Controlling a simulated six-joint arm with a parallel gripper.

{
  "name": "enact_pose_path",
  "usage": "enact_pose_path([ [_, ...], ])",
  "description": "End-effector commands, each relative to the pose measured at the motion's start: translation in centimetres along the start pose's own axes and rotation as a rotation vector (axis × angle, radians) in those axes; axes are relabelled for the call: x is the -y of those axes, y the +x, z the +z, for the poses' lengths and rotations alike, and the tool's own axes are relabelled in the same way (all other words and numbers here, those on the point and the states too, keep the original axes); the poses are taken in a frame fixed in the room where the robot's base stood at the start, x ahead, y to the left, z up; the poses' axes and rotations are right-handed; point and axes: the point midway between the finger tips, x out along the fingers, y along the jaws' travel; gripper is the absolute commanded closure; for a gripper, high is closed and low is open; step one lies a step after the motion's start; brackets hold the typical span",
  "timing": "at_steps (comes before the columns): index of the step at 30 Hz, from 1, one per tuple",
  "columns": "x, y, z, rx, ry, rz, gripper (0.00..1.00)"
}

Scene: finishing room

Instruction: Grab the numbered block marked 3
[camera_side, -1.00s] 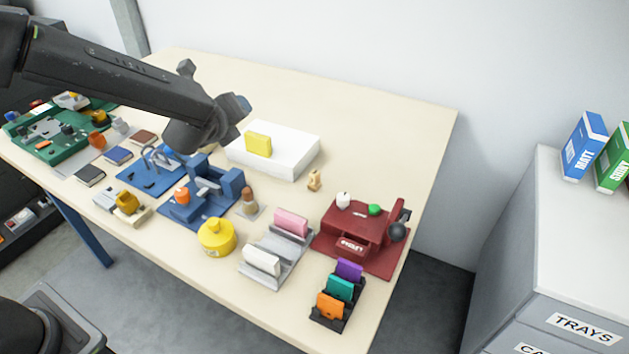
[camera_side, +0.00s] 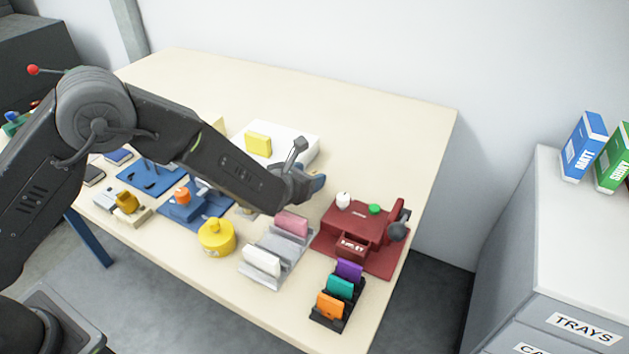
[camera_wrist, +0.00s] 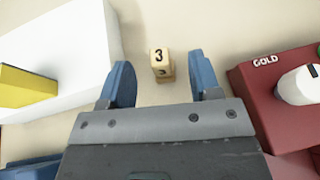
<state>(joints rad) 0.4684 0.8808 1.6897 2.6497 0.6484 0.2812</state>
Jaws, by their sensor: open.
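The numbered block marked 3 (camera_wrist: 161,64) is a small cream block with a dark 3 on its top. It stands on the table in the wrist view, ahead of my gripper and between the lines of its two fingers. My gripper (camera_wrist: 160,82) is open, with blue fingers apart and nothing between them. In the side view my gripper (camera_side: 318,183) is over the table between the white box and the dark red station. The block is hidden there behind my gripper.
A white box (camera_side: 304,150) carrying a yellow block (camera_side: 258,143) is on one side. A dark red station (camera_side: 345,225) labelled GOLD is on the other. A grey rack (camera_side: 280,252) with pink and white pieces stands nearer the front edge. The table's back is clear.

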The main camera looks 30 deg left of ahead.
Motion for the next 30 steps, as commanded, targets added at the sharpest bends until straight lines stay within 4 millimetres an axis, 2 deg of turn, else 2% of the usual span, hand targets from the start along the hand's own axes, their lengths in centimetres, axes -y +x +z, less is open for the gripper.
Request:
enact_pose_path([
  [3,0.0,0.5,-1.4,-0.003,0.001,0.000,0.43],
  [12,0.0,4.7,-1.0,-0.002,-0.002,0.001,0.43],
  [23,0.0,5.4,-1.0,-0.002,-0.001,0.001,0.43],
  [30,0.0,5.3,-0.9,-0.001,-0.001,0.001,0.65],
])
